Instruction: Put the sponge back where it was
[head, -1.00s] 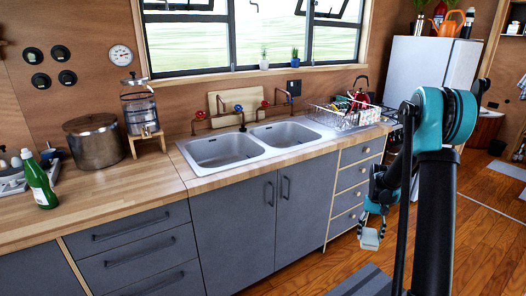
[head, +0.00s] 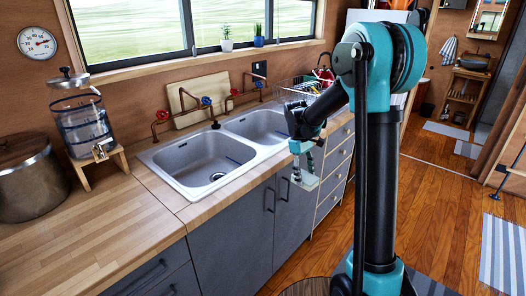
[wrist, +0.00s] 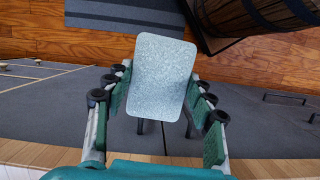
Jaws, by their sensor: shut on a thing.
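A pale grey-blue, speckled sponge (wrist: 165,78) with rounded corners is between the fingers of my gripper (wrist: 162,100) in the wrist view. The fingers are shut on it from both sides. In the head view my gripper (head: 303,170) points down with the sponge (head: 307,182) at its tips, in front of the grey cabinet doors and near the counter's front edge. The sponge is in the air and touches only my fingers. Part of the gripper is hidden behind my arm's wrist.
The double sink (head: 204,163) is set in the wooden counter (head: 110,235). Behind it are taps and a leaning wooden board (head: 189,100). A dish rack (head: 291,92) stands beyond the sink. A dispenser (head: 82,127) and pot (head: 28,180) stand left. Open floor (head: 440,205) lies right.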

